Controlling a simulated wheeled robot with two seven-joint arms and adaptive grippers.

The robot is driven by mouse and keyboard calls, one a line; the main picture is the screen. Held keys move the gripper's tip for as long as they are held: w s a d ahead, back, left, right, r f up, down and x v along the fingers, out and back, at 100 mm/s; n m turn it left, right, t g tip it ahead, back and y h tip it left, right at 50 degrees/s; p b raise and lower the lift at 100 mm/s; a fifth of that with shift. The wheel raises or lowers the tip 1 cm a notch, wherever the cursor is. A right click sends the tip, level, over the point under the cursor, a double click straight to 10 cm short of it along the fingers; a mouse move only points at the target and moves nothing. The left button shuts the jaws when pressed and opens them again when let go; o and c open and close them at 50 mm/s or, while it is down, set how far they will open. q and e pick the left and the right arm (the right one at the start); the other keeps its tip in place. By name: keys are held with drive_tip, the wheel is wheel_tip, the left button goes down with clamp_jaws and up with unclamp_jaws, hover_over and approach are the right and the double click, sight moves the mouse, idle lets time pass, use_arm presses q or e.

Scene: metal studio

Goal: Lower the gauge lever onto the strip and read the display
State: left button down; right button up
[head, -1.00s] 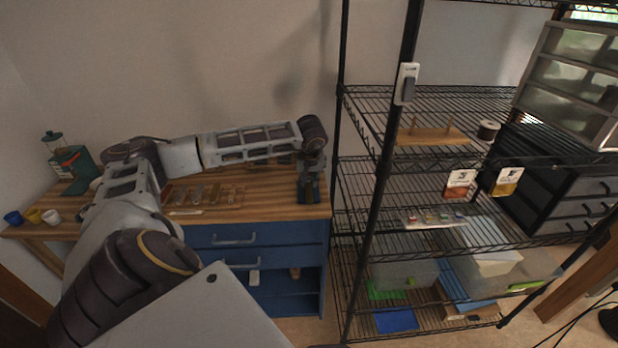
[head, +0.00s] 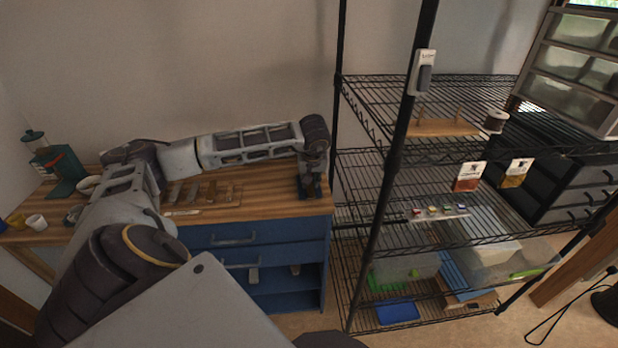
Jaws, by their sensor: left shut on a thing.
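My left gripper (head: 310,186) points down over the right end of the wooden bench top (head: 265,203). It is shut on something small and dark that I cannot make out. Several flat strips (head: 190,192) lie side by side on the bench, left of the gripper and apart from it. A green device (head: 62,186) with a reddish part stands at the bench's far left; I cannot tell whether it is the gauge. No gauge lever or readable display can be made out. My left arm hides part of the bench. My right gripper is not in view.
Cups (head: 36,222) stand at the bench's left end. Blue drawers (head: 225,236) are below the bench top. A black wire rack (head: 380,215) with boxes and small items stands close to the right. A small white-and-grey device (head: 423,72) hangs on its front post.

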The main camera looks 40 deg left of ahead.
use_arm(q)
drive_tip(key=shift+s+f, duration=0.1)
drive_tip(key=shift+f, duration=0.1)
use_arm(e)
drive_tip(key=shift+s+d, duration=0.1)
use_arm(q)
drive_tip(key=c, duration=1.4)
unclamp_jaws()
drive_tip(key=shift+c, duration=0.2)
drive_tip(key=shift+r, duration=0.1)
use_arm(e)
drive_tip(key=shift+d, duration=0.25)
use_arm(q)
drive_tip(key=shift+d+r, duration=0.2)
drive_tip(key=shift+r, duration=0.65)
drive_tip(key=v, duration=1)
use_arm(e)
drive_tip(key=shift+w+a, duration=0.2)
use_arm(q)
drive_tip(key=shift+s, duration=0.15)
